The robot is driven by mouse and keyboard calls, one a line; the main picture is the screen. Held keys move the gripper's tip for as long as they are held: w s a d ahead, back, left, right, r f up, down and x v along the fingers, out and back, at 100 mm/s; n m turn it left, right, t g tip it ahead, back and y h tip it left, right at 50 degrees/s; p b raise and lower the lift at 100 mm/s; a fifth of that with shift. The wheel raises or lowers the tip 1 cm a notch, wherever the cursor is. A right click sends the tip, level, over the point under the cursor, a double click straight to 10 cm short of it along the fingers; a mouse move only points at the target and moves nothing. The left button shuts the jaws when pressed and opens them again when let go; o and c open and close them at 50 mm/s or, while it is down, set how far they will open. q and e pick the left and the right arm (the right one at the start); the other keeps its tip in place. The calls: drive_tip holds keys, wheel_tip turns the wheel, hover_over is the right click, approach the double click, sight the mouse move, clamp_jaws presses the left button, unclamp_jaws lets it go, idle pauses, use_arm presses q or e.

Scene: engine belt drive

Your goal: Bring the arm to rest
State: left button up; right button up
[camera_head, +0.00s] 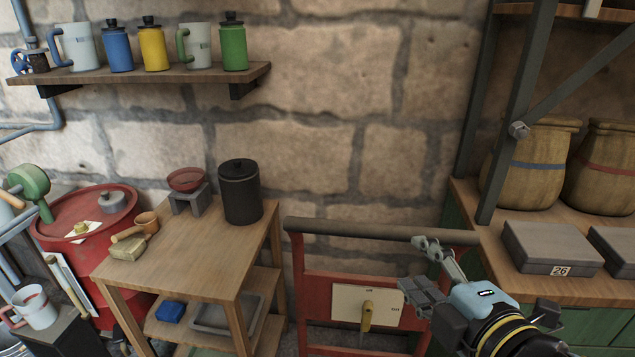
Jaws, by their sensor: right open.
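My right gripper (414,266) is in the lower right of the head view, reaching in from the bottom right. Its two dark grey fingers are spread apart and nothing is between them. It is in front of a red metal frame (296,290) with a dark top bar (360,231). My left gripper is not in view.
A wooden table (185,245) holds a black canister (240,191), a red bowl (185,179) and a brush (130,246). A red drum (70,212) stands left. A shelf (150,75) bears several mugs and flasks. At right, a wooden counter (490,235) carries grey boxes (552,248) and barrels (532,165).

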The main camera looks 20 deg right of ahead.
drive_tip(key=s+d+f+m+g+b, duration=0.1)
drive_tip(key=s+f+m+g+b, duration=0.15)
drive_tip(key=f, duration=0.95)
drive_tip(key=s+f+m+g+b, duration=0.15)
drive_tip(key=f+b, duration=0.25)
drive_tip(key=f, duration=0.9)
drive_tip(key=s+d+f+m+g+b, duration=0.1)
drive_tip(key=f+g+b, duration=0.15)
drive_tip(key=f, duration=0.95)
drive_tip(key=s+f+m+g+y+b, duration=0.1)
drive_tip(key=s+f+m+g+b, duration=0.25)
drive_tip(key=s+f, duration=1)
drive_tip(key=s+d+f+m+g, duration=0.1)
drive_tip(key=s+f+m+g, duration=0.3)
drive_tip(key=s, duration=1)
wheel_tip(320, 180, down, 3)
drive_tip(key=shift+s+f+m+p, duration=0.2)
drive_tip(key=shift+m+p, duration=0.1)
drive_tip(key=shift+m, duration=0.95)
